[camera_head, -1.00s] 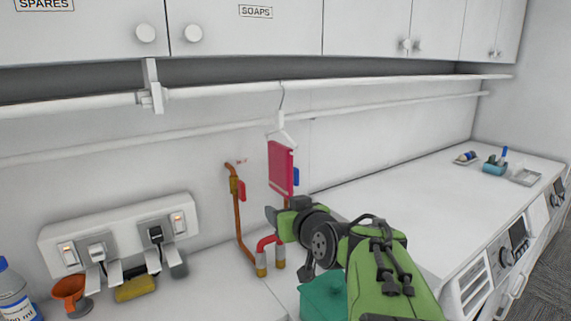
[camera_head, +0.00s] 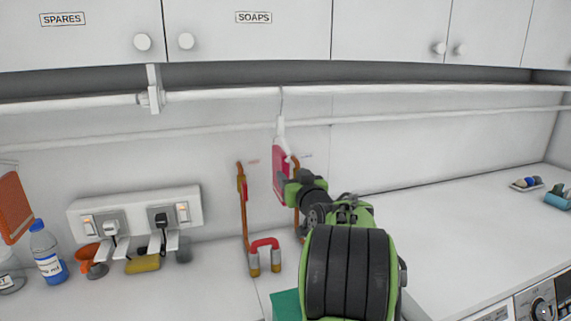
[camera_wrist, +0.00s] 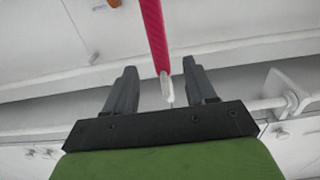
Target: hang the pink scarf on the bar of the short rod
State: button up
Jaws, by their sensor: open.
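The pink scarf (camera_head: 281,165) hangs folded over a white hanger (camera_head: 280,131), whose hook is on the long white bar (camera_head: 225,96) under the cabinets. A bracket (camera_head: 153,88) holds the bar; I cannot tell which stretch is the short rod. My gripper (camera_head: 281,178) is open at the scarf and hides part of its right side. In the wrist view the scarf (camera_wrist: 152,32) shows edge-on, and the hanger's white part (camera_wrist: 166,88) lies between the two open fingers (camera_wrist: 160,68). I cannot tell whether either finger touches it.
A second thin rail (camera_head: 420,117) runs along the wall behind. Below stand a pipe with a red bend (camera_head: 264,245), a socket panel (camera_head: 135,215), an orange funnel (camera_head: 87,254) and a blue-capped bottle (camera_head: 47,252). The counter at right (camera_head: 460,215) is mostly clear.

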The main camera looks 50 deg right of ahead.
aim_at(283, 164)
jog(key=p+x, duration=0.2)
jog(key=x, duration=0.7)
jog(key=shift+w, duration=0.15)
